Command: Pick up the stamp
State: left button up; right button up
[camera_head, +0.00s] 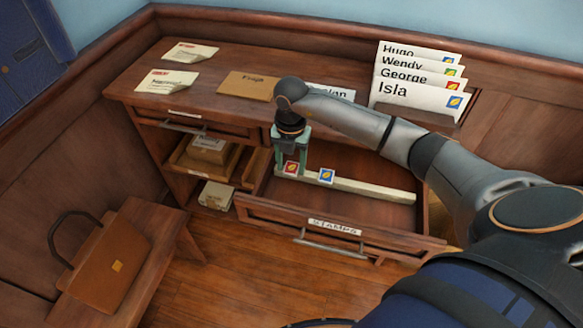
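The desk's drawer labelled "STAMPS" (335,226) is pulled open. In it a long pale holder (374,187) bears a red stamp (291,168) at its left end and a blue stamp (326,175) a little to the right. My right gripper (291,164) points down into the drawer at the red stamp. Its teal fingers stand apart, one to each side of the red stamp. The stamp seems still at the holder, and I see no clear contact with the fingers. My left gripper is out of view.
On the desktop (215,92) lie two letters (168,81) at the left, a brown envelope (250,86), and a rack of name cards (420,95) at the right.

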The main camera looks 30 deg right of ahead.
aim_at(291, 169)
grip_shut()
jog(key=shift+r, duration=0.1)
dwell(0.3)
jog(key=shift+r, duration=0.25)
notch_tip(291, 169, up, 2)
jog(key=shift+r, duration=0.15)
jog(key=s+a+r+p, duration=0.1)
jog(key=s+a+r, duration=0.7)
jog(key=a+r, duration=0.2)
jog(key=shift+s+a, duration=0.35)
jog(key=shift+a, duration=0.2)
